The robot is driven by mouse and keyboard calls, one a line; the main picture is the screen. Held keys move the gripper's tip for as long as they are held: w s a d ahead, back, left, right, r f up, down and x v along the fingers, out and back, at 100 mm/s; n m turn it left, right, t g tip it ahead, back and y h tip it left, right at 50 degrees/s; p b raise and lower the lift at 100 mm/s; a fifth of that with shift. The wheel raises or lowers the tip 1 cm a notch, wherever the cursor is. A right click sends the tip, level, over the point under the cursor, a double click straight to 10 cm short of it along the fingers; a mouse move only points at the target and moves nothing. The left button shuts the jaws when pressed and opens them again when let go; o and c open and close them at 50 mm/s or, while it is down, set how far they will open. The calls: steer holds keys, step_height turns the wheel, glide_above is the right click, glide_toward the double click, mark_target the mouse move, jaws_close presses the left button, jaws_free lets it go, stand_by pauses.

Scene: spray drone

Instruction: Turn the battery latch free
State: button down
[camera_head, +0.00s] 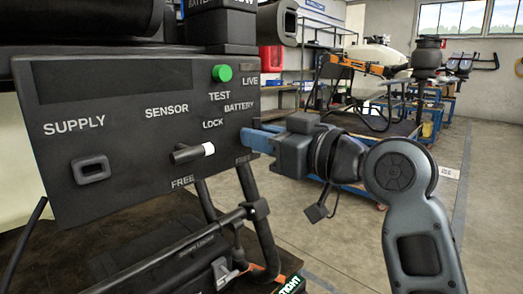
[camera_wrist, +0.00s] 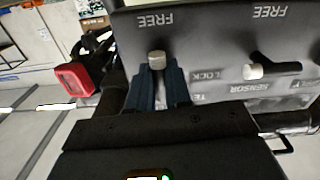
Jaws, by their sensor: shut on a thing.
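The dark panel (camera_head: 105,120) carries SENSOR and BATTERY labels with LOCK and FREE marks. My gripper (camera_head: 250,139) reaches in from the right, below the BATTERY label. In the wrist view, its blue fingers (camera_wrist: 158,82) are shut around the battery latch (camera_wrist: 156,60). Only the latch's pale tip shows between the fingertips, on the side of a FREE mark; its lever is hidden, so I cannot tell its full angle. In the head view my gripper hides this latch. The sensor latch (camera_head: 192,153) is apart from my gripper, its white tip pointing sideways toward the battery side.
Black tubes (camera_head: 260,220) stand close below my gripper. A red case (camera_head: 270,58) is behind. The floor (camera_head: 330,240) at right is open.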

steer(key=shift+n+b, duration=0.4)
steer(key=shift+n, duration=0.2)
steer(key=c, duration=1)
jaws_free()
steer(key=shift+c, duration=0.2)
steer(key=shift+d, duration=0.1)
steer(key=v, duration=0.7)
steer(key=shift+s+d, duration=0.25)
